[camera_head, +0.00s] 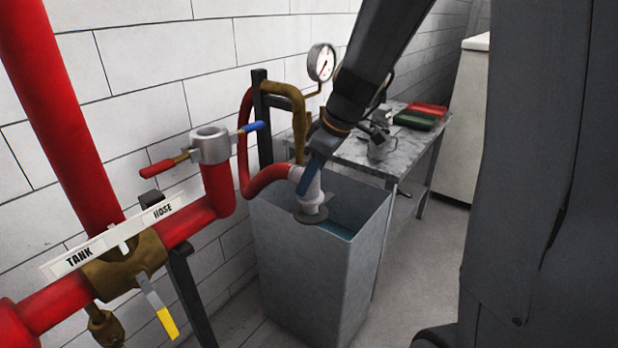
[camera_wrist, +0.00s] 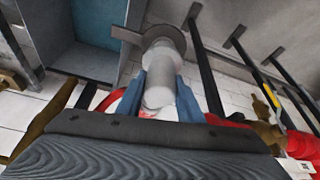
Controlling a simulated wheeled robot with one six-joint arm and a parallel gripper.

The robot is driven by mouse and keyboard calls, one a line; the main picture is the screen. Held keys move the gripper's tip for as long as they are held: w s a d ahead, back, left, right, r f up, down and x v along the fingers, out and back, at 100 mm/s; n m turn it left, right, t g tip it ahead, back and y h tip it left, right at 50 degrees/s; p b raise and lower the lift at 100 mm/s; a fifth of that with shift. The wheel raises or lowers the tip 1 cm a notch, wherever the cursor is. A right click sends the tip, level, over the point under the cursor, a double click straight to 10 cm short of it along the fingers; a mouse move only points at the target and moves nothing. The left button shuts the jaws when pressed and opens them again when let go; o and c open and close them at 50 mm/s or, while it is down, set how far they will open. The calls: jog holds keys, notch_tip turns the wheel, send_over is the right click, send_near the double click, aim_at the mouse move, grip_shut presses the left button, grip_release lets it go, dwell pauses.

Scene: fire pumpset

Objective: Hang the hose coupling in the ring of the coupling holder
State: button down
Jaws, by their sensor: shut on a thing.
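The pale grey hose coupling (camera_head: 311,186) is held upright between the blue fingers of my gripper (camera_head: 308,178), at the end of the red hose. It also shows in the wrist view (camera_wrist: 160,75), between both fingers (camera_wrist: 160,95). A dark flat ring (camera_head: 313,215), which looks like the coupling holder's, lies at the coupling's lower end, over the tank opening. In the wrist view the ring (camera_wrist: 176,35) shows behind the coupling's wide end, with a tab toward the tank. The coupling hides the ring's opening, so I cannot tell whether its end is inside.
The open grey tank (camera_head: 305,265) has water inside. Left are red pipes, a brass valve (camera_head: 125,262) and a TANK/HOSE label plate (camera_head: 115,236). A pressure gauge (camera_head: 321,62) stands behind. A metal table (camera_head: 375,155) holds red and green boxes at right.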

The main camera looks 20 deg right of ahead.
aim_at(319, 173)
jog(key=shift+f+b, duration=1.75)
jog(key=shift+f, duration=0.2)
jog(key=c, duration=1.2)
grip_release()
jog(key=shift+o, duration=0.2)
jog(key=v, duration=0.7)
jog(key=shift+s+d+r+b, duration=0.1)
jog(key=shift+d+r+b, duration=0.05)
jog(key=shift+r+b, duration=0.25)
